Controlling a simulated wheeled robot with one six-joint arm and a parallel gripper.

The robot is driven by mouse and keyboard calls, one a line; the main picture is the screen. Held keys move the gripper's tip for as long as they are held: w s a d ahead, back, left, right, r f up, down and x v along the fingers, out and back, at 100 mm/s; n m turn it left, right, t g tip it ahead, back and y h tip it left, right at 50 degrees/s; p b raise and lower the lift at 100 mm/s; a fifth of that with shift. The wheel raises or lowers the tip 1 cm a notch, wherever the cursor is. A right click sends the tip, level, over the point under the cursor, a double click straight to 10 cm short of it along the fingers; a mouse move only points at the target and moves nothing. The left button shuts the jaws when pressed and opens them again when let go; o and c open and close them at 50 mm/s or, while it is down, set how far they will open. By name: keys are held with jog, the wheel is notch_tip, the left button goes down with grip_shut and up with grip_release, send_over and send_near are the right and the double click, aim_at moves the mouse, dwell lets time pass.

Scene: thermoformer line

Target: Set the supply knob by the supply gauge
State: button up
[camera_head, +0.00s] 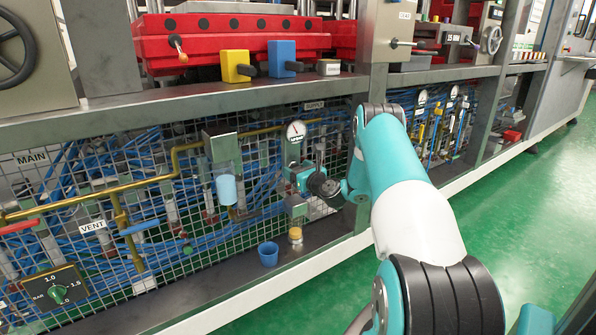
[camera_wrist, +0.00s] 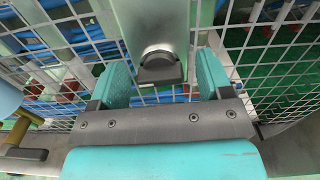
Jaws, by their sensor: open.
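The supply gauge (camera_head: 296,131) is a small white round dial below the SUPPLY label (camera_head: 315,105) in the head view. Its needle is too small to read surely. My gripper (camera_wrist: 162,80) is open, with one teal finger on each side of the knob. Gaps show between the fingers and the knob. In the head view my gripper (camera_head: 291,173) is just below the gauge, and the knob is hidden there.
A wire mesh (camera_head: 260,150) with blue hoses and a brass pipe (camera_head: 185,150) lies behind. A pale blue bowl (camera_head: 226,189) hangs left of my gripper. A blue cup (camera_head: 268,254) and a brass-coloured piece (camera_head: 295,236) stand on the ledge below. A shelf beam (camera_head: 190,95) runs above.

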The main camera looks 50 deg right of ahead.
jog(key=c, duration=0.9)
